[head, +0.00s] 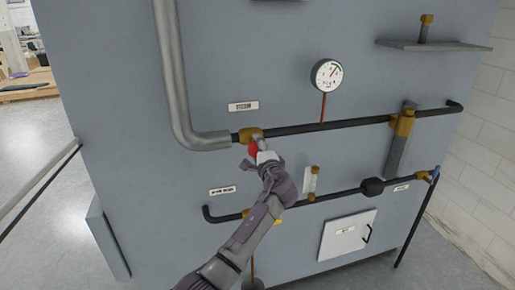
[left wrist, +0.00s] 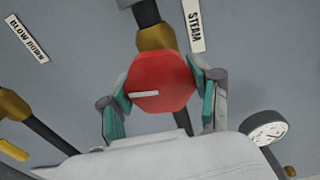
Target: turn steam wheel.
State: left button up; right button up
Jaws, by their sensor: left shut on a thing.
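The red steam wheel (head: 252,150) sits on a brass valve (head: 250,134) on the upper black pipe of the grey panel. In the left wrist view the wheel (left wrist: 160,84) is a red, many-sided knob with a white mark pointing left. My left gripper (head: 261,152) reaches it from below. Its two teal-padded fingers (left wrist: 161,86) are shut on opposite sides of the wheel. The wheel is partly hidden by the gripper in the head view. The STEAM label (left wrist: 194,25) is beside the valve. My right gripper is not in view.
A pressure gauge (head: 326,75) stands above the upper pipe, right of the wheel. A thick grey pipe (head: 176,90) meets the valve from the left. A lower black pipe (head: 338,195) and a white hatch (head: 348,236) are below. A small shelf (head: 432,45) juts out at upper right.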

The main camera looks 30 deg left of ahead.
pick_arm(q)
jog(key=shift+f, duration=0.1)
jog(key=o, duration=1.2)
jog(key=shift+c, duration=0.2)
jog(key=shift+d, duration=0.1)
jog(key=v, duration=1.2)
